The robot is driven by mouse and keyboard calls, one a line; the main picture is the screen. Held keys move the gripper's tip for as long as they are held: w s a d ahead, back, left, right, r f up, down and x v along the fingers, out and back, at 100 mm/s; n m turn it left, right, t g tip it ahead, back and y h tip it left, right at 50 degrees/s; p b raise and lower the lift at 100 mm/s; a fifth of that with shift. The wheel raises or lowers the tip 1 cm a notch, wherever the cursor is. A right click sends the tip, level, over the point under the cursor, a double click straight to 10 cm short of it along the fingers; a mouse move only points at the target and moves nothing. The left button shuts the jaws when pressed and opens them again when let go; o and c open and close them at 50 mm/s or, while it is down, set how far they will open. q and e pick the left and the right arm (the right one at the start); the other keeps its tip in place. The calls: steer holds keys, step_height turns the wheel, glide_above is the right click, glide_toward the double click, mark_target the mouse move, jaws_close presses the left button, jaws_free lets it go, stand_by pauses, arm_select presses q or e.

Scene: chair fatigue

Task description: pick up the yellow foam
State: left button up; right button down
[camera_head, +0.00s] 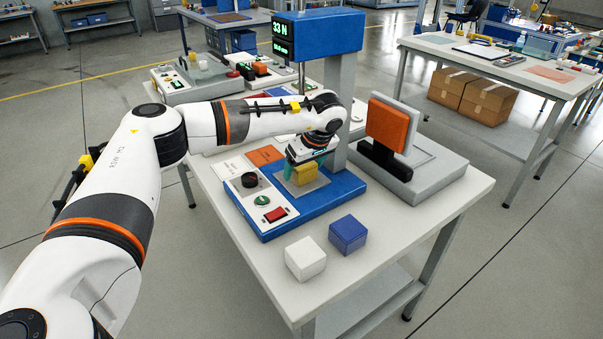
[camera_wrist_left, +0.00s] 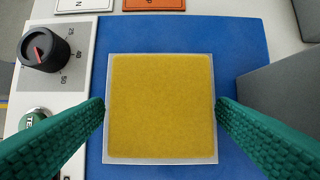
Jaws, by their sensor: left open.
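The yellow foam (camera_head: 305,172) is a small block on a pale square plate (camera_head: 322,185) on the blue base of a test machine. In the left wrist view the yellow foam (camera_wrist_left: 161,105) fills the middle, seen from above. My left gripper (camera_head: 303,165) is open at the foam, its arm reaching in from the left. In the left wrist view the green fingers of my left gripper (camera_wrist_left: 161,118) stand on either side of the foam, close to its left and right sides. I cannot tell whether they touch it. My right gripper is not in view.
A white cube (camera_head: 305,259) and a blue cube (camera_head: 348,235) stand at the front of the white table (camera_head: 265,285). The machine's blue head (camera_head: 318,32) and grey column rise behind my gripper. A grey fixture with an orange pad (camera_head: 391,125) stands to the right.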

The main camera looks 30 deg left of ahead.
arm_select(q)
steer(key=c, duration=1.1)
